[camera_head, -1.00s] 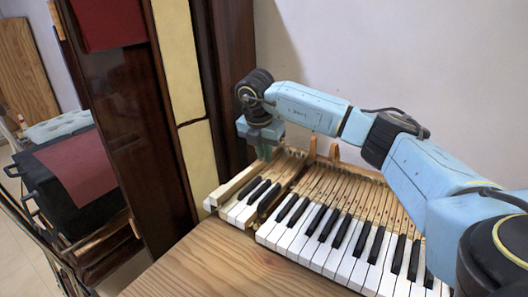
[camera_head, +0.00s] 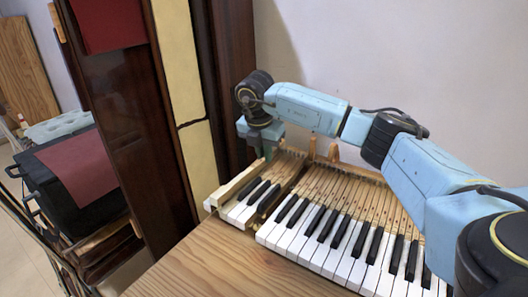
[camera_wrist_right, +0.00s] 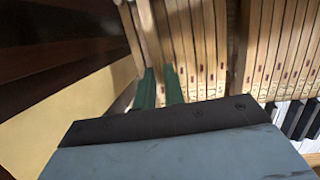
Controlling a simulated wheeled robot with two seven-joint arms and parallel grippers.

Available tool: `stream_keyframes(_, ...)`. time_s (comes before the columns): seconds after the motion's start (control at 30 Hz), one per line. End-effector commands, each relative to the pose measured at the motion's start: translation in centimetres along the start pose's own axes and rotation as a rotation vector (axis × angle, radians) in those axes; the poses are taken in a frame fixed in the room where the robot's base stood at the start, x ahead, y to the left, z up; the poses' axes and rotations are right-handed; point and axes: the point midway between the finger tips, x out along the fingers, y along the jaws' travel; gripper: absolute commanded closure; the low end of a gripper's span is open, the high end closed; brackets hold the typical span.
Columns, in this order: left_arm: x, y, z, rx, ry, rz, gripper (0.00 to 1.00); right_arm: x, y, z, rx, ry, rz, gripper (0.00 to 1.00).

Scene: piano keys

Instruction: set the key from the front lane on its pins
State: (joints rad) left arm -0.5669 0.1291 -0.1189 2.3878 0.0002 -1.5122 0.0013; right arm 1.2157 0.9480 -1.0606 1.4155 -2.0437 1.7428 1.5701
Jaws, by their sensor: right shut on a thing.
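My right gripper (camera_head: 266,151) points down at the back of the left end of the keyboard. Its green fingers (camera_wrist_right: 160,88) are shut on a long pale wooden key (camera_head: 238,183), near the key's rear end. The key lies along the left edge of the key row, its front end towards the bench. In the right wrist view its wooden bar (camera_wrist_right: 150,38) runs up from between the fingers. The pins under it are hidden, so I cannot tell whether it sits on them. My left gripper is not in view.
White and black keys (camera_head: 335,245) fill the row to the right. A dark gap (camera_head: 268,207) separates them from the short left group. A dark wooden panel (camera_head: 140,120) stands close on the left. The wooden bench top (camera_head: 215,265) in front is clear.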

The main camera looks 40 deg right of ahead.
Motion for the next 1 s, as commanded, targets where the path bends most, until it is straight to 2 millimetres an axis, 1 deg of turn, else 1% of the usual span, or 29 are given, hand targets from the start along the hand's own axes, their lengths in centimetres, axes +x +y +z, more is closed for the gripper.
stream_keyframes(0.57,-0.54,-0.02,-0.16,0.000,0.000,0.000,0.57,-0.06,0.05,0.00,0.000,0.000,0.001,1.00)
stream_keyframes(1.0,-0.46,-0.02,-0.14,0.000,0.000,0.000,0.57,0.10,0.04,-0.04,0.000,0.000,0.001,1.00)
